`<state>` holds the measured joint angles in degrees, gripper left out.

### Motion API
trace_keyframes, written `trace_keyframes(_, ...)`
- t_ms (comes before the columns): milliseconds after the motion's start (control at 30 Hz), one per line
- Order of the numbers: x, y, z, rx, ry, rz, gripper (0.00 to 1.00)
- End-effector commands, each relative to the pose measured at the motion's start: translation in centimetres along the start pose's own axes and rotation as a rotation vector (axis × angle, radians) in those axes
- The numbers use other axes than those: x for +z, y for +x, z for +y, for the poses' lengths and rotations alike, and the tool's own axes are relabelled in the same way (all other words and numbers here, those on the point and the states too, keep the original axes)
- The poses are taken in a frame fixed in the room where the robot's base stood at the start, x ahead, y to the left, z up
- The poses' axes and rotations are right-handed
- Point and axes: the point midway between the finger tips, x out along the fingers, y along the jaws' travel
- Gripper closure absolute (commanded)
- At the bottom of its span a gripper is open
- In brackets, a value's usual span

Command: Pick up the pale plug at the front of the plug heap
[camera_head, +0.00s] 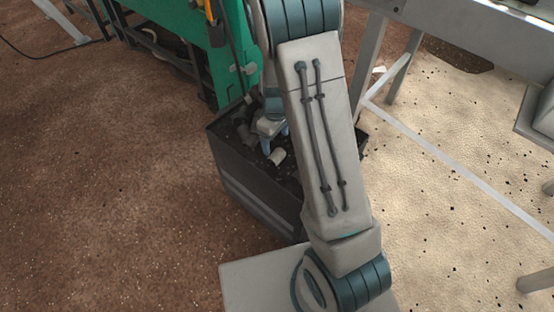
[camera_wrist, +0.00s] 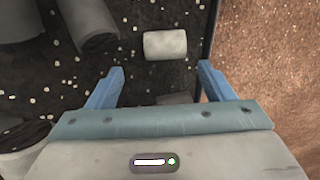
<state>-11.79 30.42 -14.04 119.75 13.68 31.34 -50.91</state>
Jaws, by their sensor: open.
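A pale plug (camera_head: 277,156) lies on its side near the front of the heap in a dark bin. In the wrist view the pale plug (camera_wrist: 165,45) lies just beyond the fingertips, close to the bin's wall. My gripper (camera_wrist: 160,68) is open, its two blue fingers spread with nothing between them at the tips. In the head view my gripper (camera_head: 276,138) is inside the bin's outline, next to the plug, and partly hidden by my arm.
The dark bin (camera_head: 252,196) has upright walls around the heap; its wall (camera_wrist: 210,32) runs right of the plug in the wrist view. Larger grey plugs (camera_wrist: 88,22) lie at the left. A green machine (camera_head: 210,50) stands behind the bin. Brown floor is open at the left.

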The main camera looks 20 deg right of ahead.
Motion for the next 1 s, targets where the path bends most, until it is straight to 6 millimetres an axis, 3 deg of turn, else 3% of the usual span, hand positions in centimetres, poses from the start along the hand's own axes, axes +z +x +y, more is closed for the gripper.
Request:
trace_keyframes(333, 0.3, 2.7, -0.3, -0.001, 0.001, -0.001, 0.25)
trace_keyframes(600, 0.8, 6.6, -0.8, -0.001, 0.001, -0.002, 0.25)
trace_keyframes(867, 0.8, 6.7, -0.8, 0.001, 0.000, 0.001, 0.25)
trace_keyframes(1000, 0.8, 6.7, -0.8, 0.001, 0.000, 0.001, 0.64)
